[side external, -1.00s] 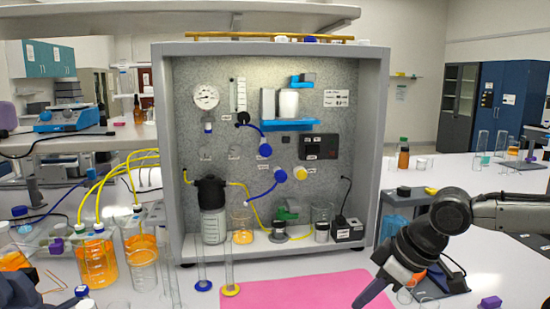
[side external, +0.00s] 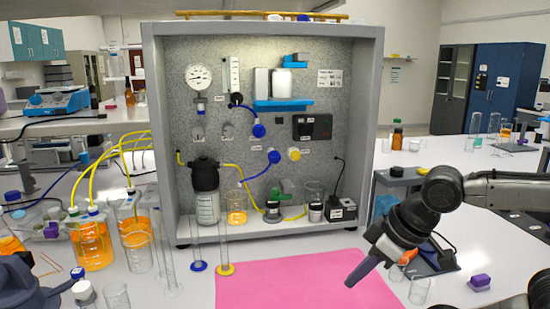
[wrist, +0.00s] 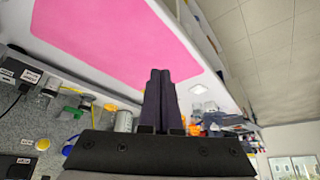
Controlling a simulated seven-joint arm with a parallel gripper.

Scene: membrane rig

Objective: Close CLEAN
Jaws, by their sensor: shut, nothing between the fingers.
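The rig's panel (side external: 210,120) carries an upper blue knob (side external: 258,131), a lower blue knob (side external: 274,157) and a yellow knob (side external: 293,154). Small white labels sit by them. I cannot read which one says CLEAN. A green-handled valve (side external: 277,193) stands low on the rig's floor; a green part also shows in the wrist view (wrist: 77,110). My gripper (side external: 356,273) is shut and empty, in front of the rig at the right, over the right side of the pink mat. It touches no knob. Its fingers (wrist: 158,95) lie together in the wrist view.
The pink mat (side external: 290,285) in front of the rig is bare. Thin cylinders with blue and yellow bases (side external: 225,269) stand at its left. Orange-filled bottles (side external: 92,245) with yellow tubes crowd the left. Glass beakers (side external: 419,290) and a purple block (side external: 480,282) lie near my arm.

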